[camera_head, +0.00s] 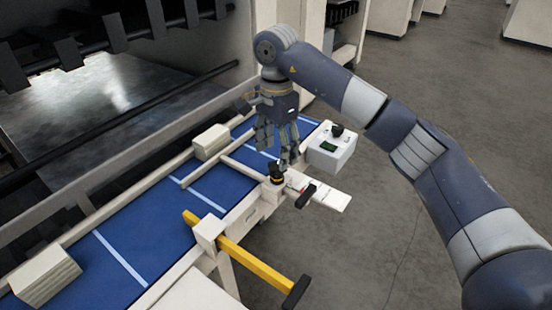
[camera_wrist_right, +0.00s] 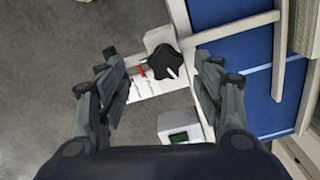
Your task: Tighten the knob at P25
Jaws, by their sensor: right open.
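A black star-shaped knob (camera_wrist_right: 164,62) with a white mark sits on a pale block at the conveyor's edge. In the head view the knob (camera_head: 277,175) shows just below my right gripper (camera_head: 276,152). The gripper points down, open, its fingers apart from the knob. In the right wrist view my right gripper (camera_wrist_right: 160,72) has one finger on each side of the knob, with nothing between them that it grips. A white plate (camera_wrist_right: 150,90) with a red pointer and small markings lies beside the knob; its text is too small to read. My left gripper is out of view.
A white box (camera_head: 332,152) with a green display and a dark knob stands right of the blue conveyor (camera_head: 215,190). A yellow bar (camera_head: 255,262) with a black end juts toward the front. Pale blocks (camera_head: 211,142) lie on the conveyor. Floor at right is clear.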

